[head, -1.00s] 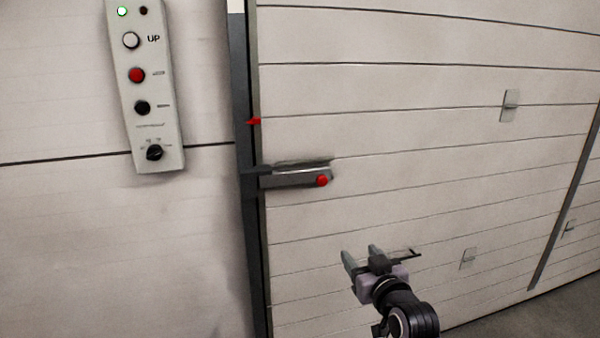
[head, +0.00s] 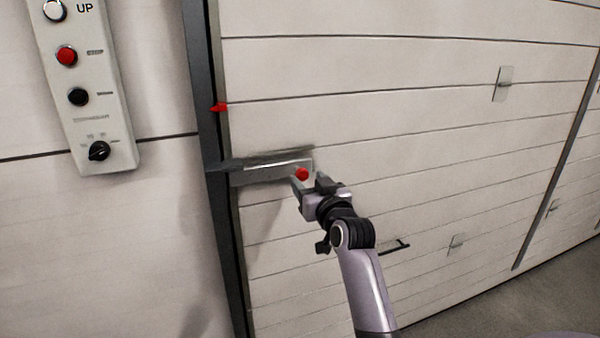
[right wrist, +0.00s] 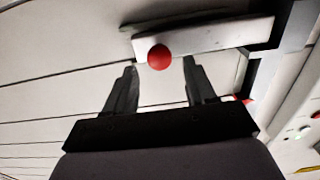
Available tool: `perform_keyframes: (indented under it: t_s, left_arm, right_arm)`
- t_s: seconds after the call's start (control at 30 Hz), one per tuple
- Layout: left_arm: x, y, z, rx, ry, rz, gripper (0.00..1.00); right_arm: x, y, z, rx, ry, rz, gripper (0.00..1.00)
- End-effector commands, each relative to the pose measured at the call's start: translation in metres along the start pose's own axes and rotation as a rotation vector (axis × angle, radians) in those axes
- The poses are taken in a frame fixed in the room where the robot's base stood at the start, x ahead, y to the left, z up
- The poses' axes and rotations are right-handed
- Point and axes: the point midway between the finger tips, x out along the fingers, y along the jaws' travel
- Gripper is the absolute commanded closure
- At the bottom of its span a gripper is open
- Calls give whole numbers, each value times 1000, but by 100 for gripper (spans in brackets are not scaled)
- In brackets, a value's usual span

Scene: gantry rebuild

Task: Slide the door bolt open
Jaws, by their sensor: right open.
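The door bolt (head: 262,170) is a grey metal bar lying across the left edge of the panelled door, its left end at the dark door frame. Its red knob (head: 302,174) is at the bar's right end. My right gripper (head: 311,182) is open at the knob. In the right wrist view the bolt (right wrist: 215,37) runs across the top, and the red knob (right wrist: 159,57) shows between the two open fingers (right wrist: 159,80), near their tips. I cannot tell whether the fingers touch it. My left gripper is not in view.
A control panel (head: 85,110) with buttons and a dial hangs on the wall left of the dark door frame (head: 208,120). A small red marker (head: 219,107) sits on the frame above the bolt. A dark handle (head: 395,247) is on the door, lower right.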

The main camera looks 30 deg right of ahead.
Motion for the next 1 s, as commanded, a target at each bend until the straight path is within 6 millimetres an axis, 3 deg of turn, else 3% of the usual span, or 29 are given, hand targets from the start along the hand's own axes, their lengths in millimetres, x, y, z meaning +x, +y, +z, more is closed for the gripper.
perform_keyframes:
  t_s: [0.2,0.4,0.8,0.83,1.0]
  left_arm:
    - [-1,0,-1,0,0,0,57]
    - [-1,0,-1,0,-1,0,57]
    - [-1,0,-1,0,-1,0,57]
    - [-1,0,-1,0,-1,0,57]
    - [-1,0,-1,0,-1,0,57]
  right_arm:
    - [28,0,-1,1,0,-1,45]
    - [44,0,0,-1,0,0,45]
    - [49,0,0,-1,-1,0,45]
    - [49,0,0,-1,-1,0,48]
    - [48,0,0,-1,-1,0,100]
